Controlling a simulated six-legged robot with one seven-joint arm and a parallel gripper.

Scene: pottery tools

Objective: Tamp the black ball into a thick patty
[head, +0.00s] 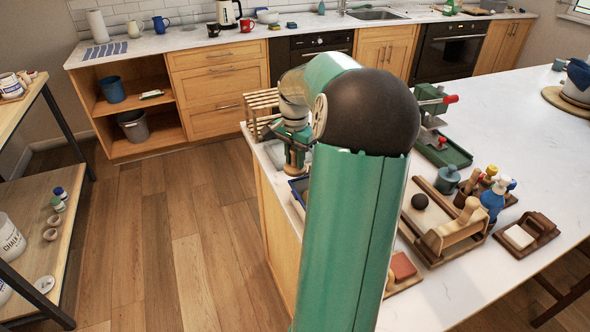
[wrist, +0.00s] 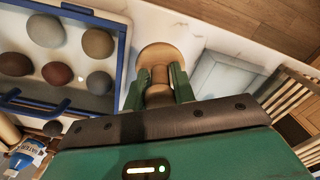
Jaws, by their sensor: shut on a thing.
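The black ball (head: 419,202) lies on a wooden tray on the right-hand counter in the head view, still round. A small dark ball (wrist: 53,128) at the lower left of the wrist view may be the same one. My gripper (wrist: 159,88) is shut on the handle of a wooden tamper (wrist: 160,56) with a round, flat head. The tamper's head points away from my gripper, over the pale counter. In the head view my gripper (head: 297,158) is at the counter's left end, well left of the black ball, and partly hidden by my arm.
A blue-rimmed tray (wrist: 122,45) holds several clay balls. A slatted wooden rack (wrist: 292,98) stands at right. The right counter has free room.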

